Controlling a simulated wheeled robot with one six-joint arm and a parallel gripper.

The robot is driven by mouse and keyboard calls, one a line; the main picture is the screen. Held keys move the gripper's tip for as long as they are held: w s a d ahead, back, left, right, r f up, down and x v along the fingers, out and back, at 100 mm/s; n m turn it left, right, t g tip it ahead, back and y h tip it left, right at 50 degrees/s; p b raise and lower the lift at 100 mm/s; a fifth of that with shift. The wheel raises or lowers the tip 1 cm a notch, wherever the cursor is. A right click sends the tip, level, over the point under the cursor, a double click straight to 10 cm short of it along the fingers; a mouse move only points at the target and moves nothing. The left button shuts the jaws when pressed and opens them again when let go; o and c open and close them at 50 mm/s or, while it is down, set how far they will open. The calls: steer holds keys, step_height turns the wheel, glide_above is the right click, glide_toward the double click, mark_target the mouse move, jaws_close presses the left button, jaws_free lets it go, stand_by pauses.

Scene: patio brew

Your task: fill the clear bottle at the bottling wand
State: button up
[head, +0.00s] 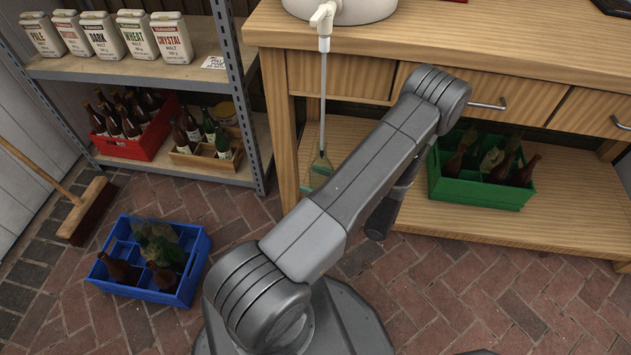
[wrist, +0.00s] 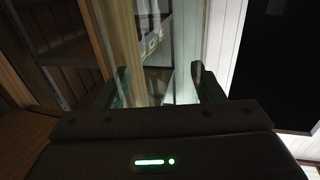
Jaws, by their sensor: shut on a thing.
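The bottling wand (head: 323,95) hangs straight down from the white tap (head: 323,18) of a pale bucket at the table's edge. The clear bottle (head: 321,167) is at the wand's lower end, its shoulder showing beside my arm. The wand's tip seems to reach into it, but my arm hides most of the bottle, so its fill level cannot be told. In the wrist view, my gripper (wrist: 165,88) has its two dark fingers either side of the see-through bottle (wrist: 155,82), shut on it. In the head view the fingers are hidden behind my arm.
A green crate (head: 480,190) with brown bottles stands on the table's lower shelf. A blue crate (head: 150,290) with bottles sits on the brick floor at left. A metal shelf (head: 150,72) holds malt bags, a red crate (head: 135,147) and a wooden crate. A broom (head: 85,212) leans left.

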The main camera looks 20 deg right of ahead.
mark_target(323, 111)
steer(key=shift+r+p, duration=5.65)
steer(key=shift+r, duration=3.3)
steer(key=shift+r+p, duration=0.5)
steer(key=shift+r, duration=0.25)
